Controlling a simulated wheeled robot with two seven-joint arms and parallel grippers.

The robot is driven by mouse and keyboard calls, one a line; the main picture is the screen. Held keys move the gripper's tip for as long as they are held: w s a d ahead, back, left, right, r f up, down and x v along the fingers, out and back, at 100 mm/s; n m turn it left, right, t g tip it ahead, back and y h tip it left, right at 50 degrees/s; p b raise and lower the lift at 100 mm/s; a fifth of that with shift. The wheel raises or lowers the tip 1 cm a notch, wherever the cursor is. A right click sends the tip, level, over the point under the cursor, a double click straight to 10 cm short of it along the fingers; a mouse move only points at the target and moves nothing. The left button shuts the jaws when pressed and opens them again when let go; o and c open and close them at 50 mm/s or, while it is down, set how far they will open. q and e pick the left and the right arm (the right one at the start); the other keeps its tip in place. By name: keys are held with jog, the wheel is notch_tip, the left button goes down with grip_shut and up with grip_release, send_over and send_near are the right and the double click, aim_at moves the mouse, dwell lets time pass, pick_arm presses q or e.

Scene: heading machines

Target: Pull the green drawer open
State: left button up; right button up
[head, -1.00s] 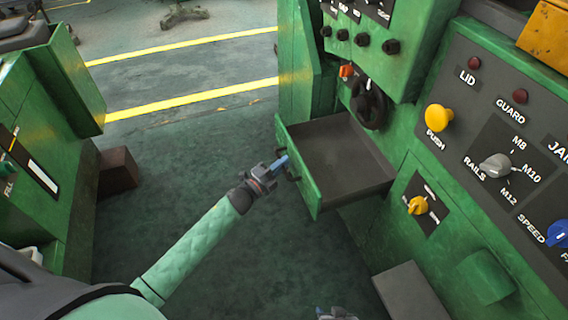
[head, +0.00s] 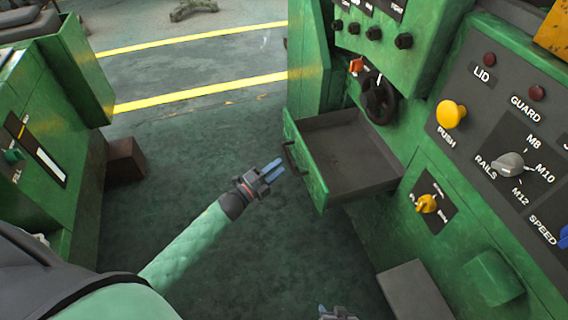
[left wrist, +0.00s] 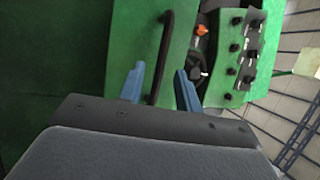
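The green drawer (head: 308,170) stands pulled out of the green machine, its dark, empty inside showing in the head view. A dark bar handle (head: 289,157) is on its front. My left gripper (head: 274,170) is open just left of the drawer front, apart from the handle. In the left wrist view, the handle (left wrist: 163,55) shows beyond and between the two blue fingers (left wrist: 160,84), with nothing held. My right gripper (head: 338,313) shows only in part at the bottom edge of the head view; its fingers' state is unclear.
The machine's panel (head: 500,130) with knobs and buttons rises to the right of the drawer. A black handwheel (head: 379,100) sits above it. A grey box (head: 413,292) stands below. Another green machine (head: 45,130) is at left.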

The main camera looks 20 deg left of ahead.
pick_arm(q)
jog(key=shift+v, duration=0.95)
pick_arm(e)
jog(key=shift+s+f, duration=0.1)
jog(key=shift+f, duration=0.45)
